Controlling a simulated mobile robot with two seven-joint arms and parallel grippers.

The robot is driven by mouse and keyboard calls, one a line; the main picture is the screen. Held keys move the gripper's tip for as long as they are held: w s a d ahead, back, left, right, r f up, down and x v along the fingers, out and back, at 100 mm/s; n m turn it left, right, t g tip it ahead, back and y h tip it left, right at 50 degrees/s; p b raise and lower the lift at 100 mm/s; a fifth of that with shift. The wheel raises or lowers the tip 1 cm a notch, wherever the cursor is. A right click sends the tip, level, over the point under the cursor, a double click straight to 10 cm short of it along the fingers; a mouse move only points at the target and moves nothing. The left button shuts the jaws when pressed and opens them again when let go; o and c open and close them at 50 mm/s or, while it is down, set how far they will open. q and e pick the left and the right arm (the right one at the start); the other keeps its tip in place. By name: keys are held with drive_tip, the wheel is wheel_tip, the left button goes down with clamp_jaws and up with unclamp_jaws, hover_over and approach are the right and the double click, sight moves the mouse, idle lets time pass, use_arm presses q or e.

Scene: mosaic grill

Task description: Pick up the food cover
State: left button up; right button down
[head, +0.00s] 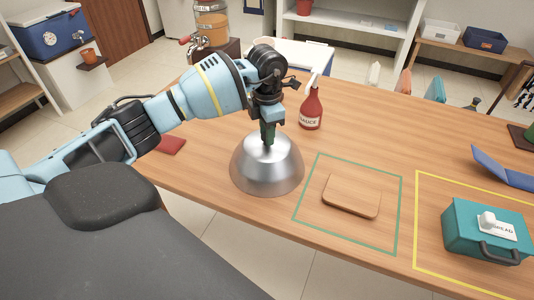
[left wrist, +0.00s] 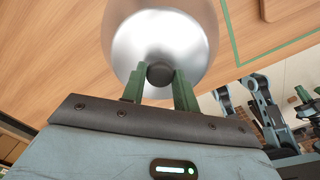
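The food cover (head: 267,165) is a shiny metal dome with a dark round knob on top. It stands upright on the wooden table, with no gap visible under its rim. My left gripper (head: 268,133) is directly above the dome, pointing down.
A red sauce bottle (head: 311,110) stands close behind and right of the dome. A wooden board (head: 351,196) lies inside a green outline to the right. A teal bread box (head: 485,232) stands in a yellow outline farther right. A dark red item (head: 172,145) lies left.

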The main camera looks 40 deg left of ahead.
use_arm(q)
clamp_jaws()
drive_tip(key=shift+r, duration=0.1)
